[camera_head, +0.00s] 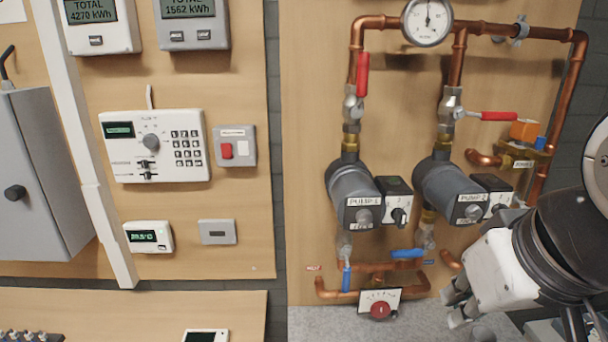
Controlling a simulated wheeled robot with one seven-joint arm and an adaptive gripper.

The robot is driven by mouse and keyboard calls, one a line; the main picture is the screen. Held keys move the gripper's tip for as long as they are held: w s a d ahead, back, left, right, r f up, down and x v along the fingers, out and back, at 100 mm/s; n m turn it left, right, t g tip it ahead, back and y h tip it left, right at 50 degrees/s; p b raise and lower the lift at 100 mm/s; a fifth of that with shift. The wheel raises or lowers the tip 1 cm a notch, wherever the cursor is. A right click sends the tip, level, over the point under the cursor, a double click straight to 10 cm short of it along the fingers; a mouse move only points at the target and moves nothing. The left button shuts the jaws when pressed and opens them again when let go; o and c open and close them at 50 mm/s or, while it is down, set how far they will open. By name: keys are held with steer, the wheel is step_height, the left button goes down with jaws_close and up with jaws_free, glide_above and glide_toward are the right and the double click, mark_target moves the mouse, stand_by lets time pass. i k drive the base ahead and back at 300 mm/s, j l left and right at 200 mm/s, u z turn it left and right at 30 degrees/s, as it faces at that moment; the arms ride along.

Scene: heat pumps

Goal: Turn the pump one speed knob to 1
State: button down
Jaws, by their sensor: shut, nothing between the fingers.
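Pump one (352,190), a grey cylinder labelled PUMP 1, is mounted on the wooden panel below a valve with a red lever. A black box at its right side bears a small dark speed knob (398,216) with pale marks around it. The marks are too small to read, so the knob's setting cannot be told. My gripper (450,308) is at the lower right, shut and empty. It is below and to the right of the knob, apart from it, with its fingers pointing left. Nothing hides the knob.
Pump two (447,184) stands to the right of pump one, close above my gripper. Blue-handled valves (408,253) and copper pipes run below the pumps. A red knob on a white plate (380,309) sits lower, left of my gripper. A pressure gauge (427,21) is above.

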mark_target(400, 215)
steer(key=j+z, duration=0.15)
steer(key=j, duration=1.8)
steer(key=i, duration=0.05)
